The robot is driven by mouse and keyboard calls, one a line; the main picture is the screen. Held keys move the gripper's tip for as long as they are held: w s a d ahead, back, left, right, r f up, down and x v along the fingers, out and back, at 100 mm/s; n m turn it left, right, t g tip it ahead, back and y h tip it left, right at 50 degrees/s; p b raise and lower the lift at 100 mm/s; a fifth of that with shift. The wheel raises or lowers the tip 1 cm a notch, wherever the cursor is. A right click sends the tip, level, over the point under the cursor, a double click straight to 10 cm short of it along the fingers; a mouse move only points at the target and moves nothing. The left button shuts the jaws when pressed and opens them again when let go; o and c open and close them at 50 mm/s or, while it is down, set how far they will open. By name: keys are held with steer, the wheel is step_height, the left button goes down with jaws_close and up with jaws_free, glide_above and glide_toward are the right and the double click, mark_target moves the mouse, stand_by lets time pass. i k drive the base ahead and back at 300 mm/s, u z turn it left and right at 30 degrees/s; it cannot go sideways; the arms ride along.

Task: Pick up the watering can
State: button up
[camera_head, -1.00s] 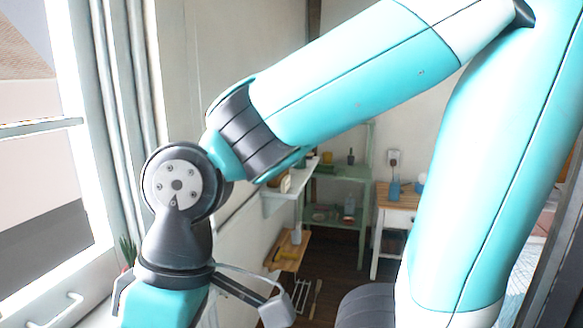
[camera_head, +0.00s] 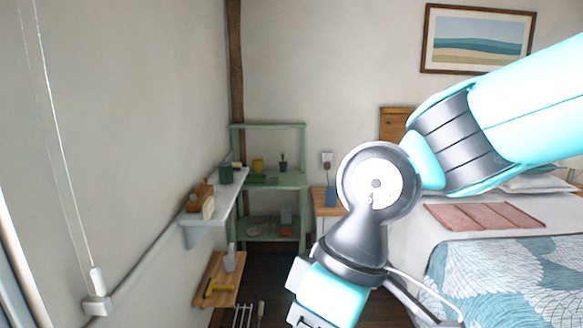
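I cannot make out a watering can for certain. A small blue object (camera_head: 331,196) stands by the wooden nightstand, partly behind my wrist, and its shape is too small to tell. A dark green container (camera_head: 226,174) stands at the far end of the white wall shelf. A pale grey upright object (camera_head: 230,259) stands on the low wooden shelf. My arm reaches in from the right and bends down at the wrist in the middle. My gripper's fingers are below the bottom edge, so I cannot see whether they hold anything.
A green shelf rack (camera_head: 267,182) with small pots stands in the far corner. The white wall shelf (camera_head: 212,212) and low wooden shelf (camera_head: 217,270) line the left wall. A bed (camera_head: 500,275) fills the right. Dark floor shows between, partly hidden by my arm.

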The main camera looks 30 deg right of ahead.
mark_target(225, 169)
steer(key=z, duration=0.5)
steer(key=i, duration=0.55)
steer(key=z, duration=0.55)
steer(key=i, duration=1.45)
steer(key=u, duration=1.35)
steer(key=i, duration=0.55)
steer(key=u, duration=0.55)
